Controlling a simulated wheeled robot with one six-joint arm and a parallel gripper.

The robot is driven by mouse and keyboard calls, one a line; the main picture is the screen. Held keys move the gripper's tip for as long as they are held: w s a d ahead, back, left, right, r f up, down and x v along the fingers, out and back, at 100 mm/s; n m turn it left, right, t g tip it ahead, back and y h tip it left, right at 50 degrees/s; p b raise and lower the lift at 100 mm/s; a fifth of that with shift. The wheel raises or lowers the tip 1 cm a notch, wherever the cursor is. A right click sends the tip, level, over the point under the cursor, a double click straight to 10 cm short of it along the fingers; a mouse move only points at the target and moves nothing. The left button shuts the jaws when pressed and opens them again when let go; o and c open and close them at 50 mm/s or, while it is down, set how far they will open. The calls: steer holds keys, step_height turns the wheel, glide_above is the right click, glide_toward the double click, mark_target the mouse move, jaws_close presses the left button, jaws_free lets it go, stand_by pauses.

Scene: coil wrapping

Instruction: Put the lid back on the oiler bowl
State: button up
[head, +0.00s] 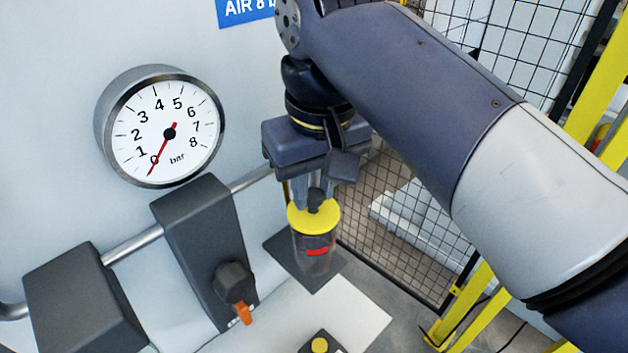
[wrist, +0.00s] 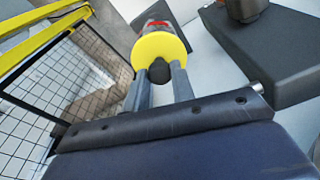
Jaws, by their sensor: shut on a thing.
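My gripper (head: 314,196) points down and is shut on the dark knob of the yellow lid (head: 301,219). The wrist view also shows my gripper (wrist: 159,71) with its two grey fingers on either side of the knob, and the round yellow lid (wrist: 160,45) just beyond. The clear oiler bowl (head: 315,262), with a red mark on its side, stands directly below the lid. The lid lines up with the bowl's top; whether it is fully seated I cannot tell. Part of the bowl (wrist: 157,20) shows behind the lid in the wrist view.
A pressure gauge (head: 164,134) on the wall reads about zero. A dark valve block (head: 207,245) with an orange lever (head: 243,313) sits on the pipe left of the bowl. Wire mesh fencing (head: 405,215) and yellow posts (head: 470,305) stand to the right.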

steer(key=o, duration=1)
steer(key=shift+o, duration=0.6)
steer(key=o, duration=0.4)
steer(key=shift+r, duration=0.1)
step_height(320, 180, up, 3)
steer(key=p, duration=0.2)
steer(key=shift+f+p, duration=0.2)
steer(key=shift+p, duration=0.15)
steer(key=shift+r+p, duration=0.3)
steer(key=shift+r, duration=1.8)
